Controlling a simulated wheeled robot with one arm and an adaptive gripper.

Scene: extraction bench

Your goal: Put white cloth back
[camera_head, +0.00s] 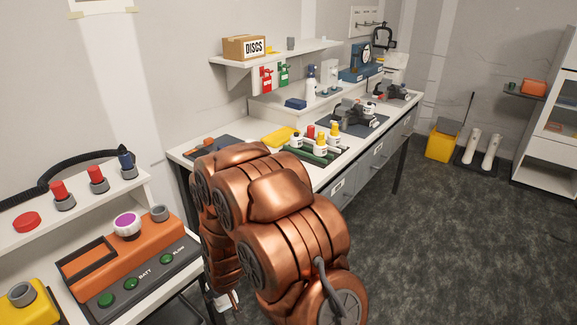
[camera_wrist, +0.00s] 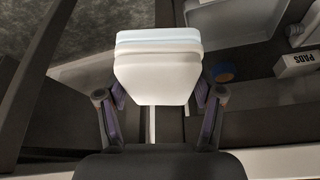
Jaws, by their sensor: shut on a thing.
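In the wrist view, the white cloth (camera_wrist: 157,75) is a thick folded white block with a pale blue layer near its far edge. My gripper (camera_wrist: 160,96) has one finger on each side of it and is shut on it. The cloth is held above dark surfaces, and what lies directly under it is hidden. In the head view my copper arm reaches down in front of the bench. The gripper is mostly hidden there, and a small pale patch near the bottom of the arm is too unclear to name.
In the wrist view, a grey open compartment (camera_wrist: 235,48) lies behind right, with a white PADS box (camera_wrist: 299,63) and a round blue thing (camera_wrist: 225,72). In the head view, the long bench (camera_head: 338,176) holds bottles and tools. A shelf (camera_head: 72,207) stands left. Floor at right (camera_head: 440,250) is clear.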

